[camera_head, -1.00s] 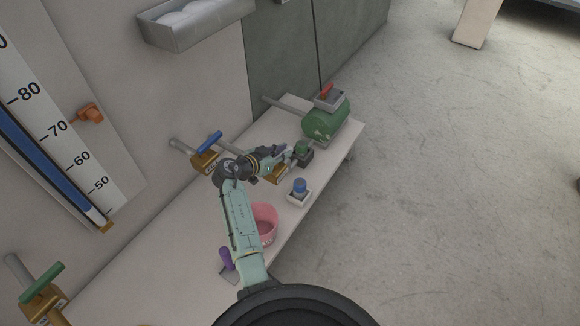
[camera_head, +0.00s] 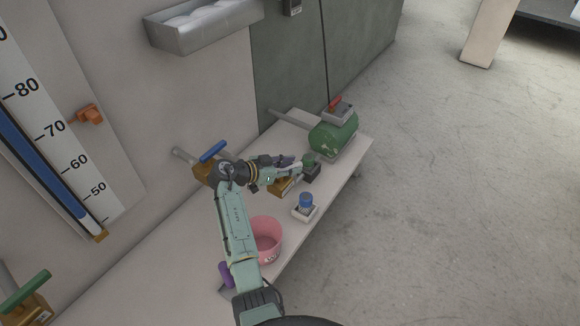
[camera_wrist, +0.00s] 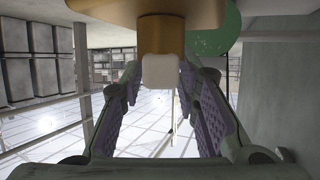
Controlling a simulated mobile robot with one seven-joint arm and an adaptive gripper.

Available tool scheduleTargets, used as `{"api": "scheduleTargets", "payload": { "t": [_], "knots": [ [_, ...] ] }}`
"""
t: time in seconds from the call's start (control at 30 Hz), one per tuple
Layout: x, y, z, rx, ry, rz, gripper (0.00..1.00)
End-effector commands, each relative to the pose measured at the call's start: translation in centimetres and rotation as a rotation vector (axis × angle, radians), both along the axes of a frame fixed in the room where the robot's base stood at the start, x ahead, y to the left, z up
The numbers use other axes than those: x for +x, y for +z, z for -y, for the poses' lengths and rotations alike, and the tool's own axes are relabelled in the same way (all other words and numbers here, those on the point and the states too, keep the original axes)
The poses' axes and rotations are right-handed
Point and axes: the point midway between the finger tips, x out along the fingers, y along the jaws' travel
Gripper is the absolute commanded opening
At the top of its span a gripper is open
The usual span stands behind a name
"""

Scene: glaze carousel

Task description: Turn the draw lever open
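My gripper (camera_head: 287,164) is over the bench, above a brass valve body (camera_head: 284,187) that it and my wrist partly cover. In the wrist view my gripper (camera_wrist: 160,90) has its two purple-padded fingers apart. A brass part (camera_wrist: 160,35) with a pale, blunt-ended piece (camera_wrist: 160,70) below it shows at top centre. The pale piece lies between the fingers in the picture; I see no contact. I cannot tell whether it is the draw lever. A blue lever (camera_head: 213,151) on another brass valve is on the wall side, and a green lever (camera_head: 25,291) is at far left.
A pink bucket (camera_head: 267,240) stands on the bench (camera_head: 190,270) under my arm. A blue knob (camera_head: 306,200) and a green button (camera_head: 309,160) are close to my gripper. A green tank (camera_head: 334,135) with a red lever (camera_head: 335,103) stands at the far end. Open floor lies right.

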Motion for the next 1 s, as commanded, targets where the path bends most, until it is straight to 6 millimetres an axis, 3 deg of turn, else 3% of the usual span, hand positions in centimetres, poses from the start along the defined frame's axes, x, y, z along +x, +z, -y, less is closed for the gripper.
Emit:
{"api": "scheduleTargets", "payload": {
  "t": [0.47, 1.0],
  "knots": [
    [-0.6, 0.4, -0.9, 0.0, 0.003, 0.002, 0.35],
    [-6.1, 4.2, -8.1, 0.0, 0.002, 0.001, 0.35]
  ]
}}
